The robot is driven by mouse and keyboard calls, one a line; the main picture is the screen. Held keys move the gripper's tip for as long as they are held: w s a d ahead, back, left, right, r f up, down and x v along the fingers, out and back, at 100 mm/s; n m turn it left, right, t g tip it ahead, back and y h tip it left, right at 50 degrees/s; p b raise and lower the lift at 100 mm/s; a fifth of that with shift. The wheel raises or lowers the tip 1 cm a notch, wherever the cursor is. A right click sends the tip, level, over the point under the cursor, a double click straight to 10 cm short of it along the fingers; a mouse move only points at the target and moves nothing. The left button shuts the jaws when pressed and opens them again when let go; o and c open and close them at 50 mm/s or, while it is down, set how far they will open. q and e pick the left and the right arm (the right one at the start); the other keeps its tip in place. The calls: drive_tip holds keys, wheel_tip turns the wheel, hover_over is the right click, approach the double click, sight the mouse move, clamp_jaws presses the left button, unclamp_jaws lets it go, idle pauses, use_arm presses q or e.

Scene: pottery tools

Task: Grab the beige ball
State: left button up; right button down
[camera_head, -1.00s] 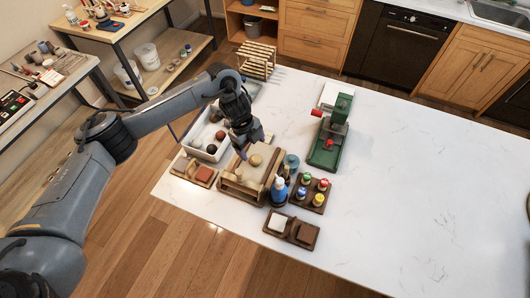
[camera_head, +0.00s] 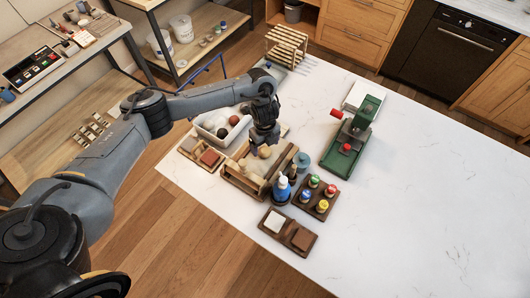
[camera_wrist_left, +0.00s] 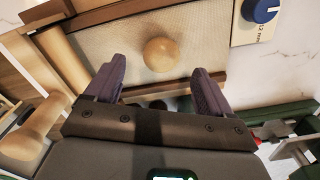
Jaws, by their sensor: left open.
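The beige ball (camera_head: 265,152) rests on a pale board set in a wooden frame (camera_head: 246,184) on the white table. It also shows in the left wrist view, where the ball (camera_wrist_left: 160,54) sits on the light surface just beyond my fingertips. My left gripper (camera_head: 258,149) is right beside and slightly above the ball, pointing down. In the wrist view my left gripper (camera_wrist_left: 158,76) is open, its two dark fingers apart with nothing between them. The ball lies ahead of the gap, near its middle. My right gripper is out of view.
A white tray (camera_head: 208,139) with several balls stands behind the frame. A blue bottle (camera_head: 281,190) and a rack of coloured-cap jars (camera_head: 313,205) stand at its right. A green press (camera_head: 352,140) is farther right. The table's right side is clear.

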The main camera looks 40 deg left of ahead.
sight(265, 150)
use_arm(q)
drive_tip(key=shift+w+f+b, duration=0.1)
drive_tip(key=shift+f+b, duration=0.25)
drive_tip(key=shift+f, duration=1.8)
drive_tip(key=shift+c, duration=0.5)
drive_tip(key=c, duration=1.1)
